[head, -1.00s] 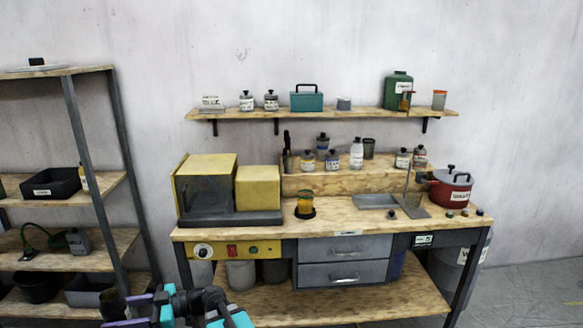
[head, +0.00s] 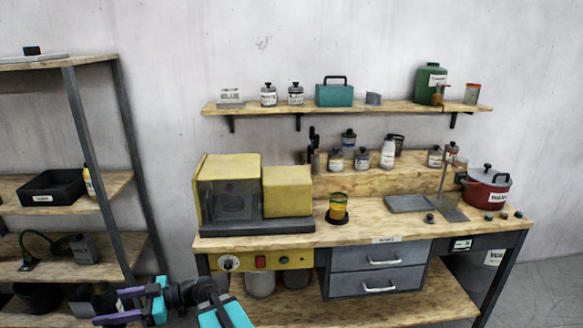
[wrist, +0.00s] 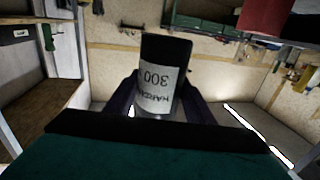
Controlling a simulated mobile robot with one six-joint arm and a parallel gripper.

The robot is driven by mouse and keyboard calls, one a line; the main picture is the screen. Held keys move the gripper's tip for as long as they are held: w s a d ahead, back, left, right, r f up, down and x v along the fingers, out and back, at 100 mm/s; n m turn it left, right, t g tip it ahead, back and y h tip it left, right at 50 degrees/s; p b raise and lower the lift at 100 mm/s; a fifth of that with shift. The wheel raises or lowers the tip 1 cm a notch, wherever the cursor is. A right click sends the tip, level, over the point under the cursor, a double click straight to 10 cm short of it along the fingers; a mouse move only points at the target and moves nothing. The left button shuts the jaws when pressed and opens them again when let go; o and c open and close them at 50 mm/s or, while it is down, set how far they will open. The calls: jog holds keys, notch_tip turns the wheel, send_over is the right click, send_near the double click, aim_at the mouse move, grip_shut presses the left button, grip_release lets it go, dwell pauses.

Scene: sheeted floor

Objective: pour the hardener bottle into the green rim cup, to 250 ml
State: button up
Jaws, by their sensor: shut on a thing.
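The hardener bottle (wrist: 165,78) is dark with a white label reading 300, upside down in the wrist view. My gripper (wrist: 155,108) is shut around it. In the head view my gripper (head: 132,303) is low at the left, in front of the shelf rack, with the dark bottle (head: 103,299) partly hidden behind its fingers. The green rim cup (head: 338,207) stands upright on a dark round base on the workbench, right of the yellow machine. It looks amber or yellow inside; its level cannot be read. The gripper is well apart from the cup.
The workbench (head: 370,232) carries a yellow machine (head: 230,190) left of the cup. A grey tray (head: 405,203), a stand and a red pot (head: 487,188) are to the right. Several bottles stand behind on a raised ledge. A shelf rack (head: 92,170) is at the left.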

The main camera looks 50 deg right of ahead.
jog(key=shift+w+r, duration=0.1)
jog(key=shift+w, duration=0.1)
jog(key=shift+d, duration=0.3)
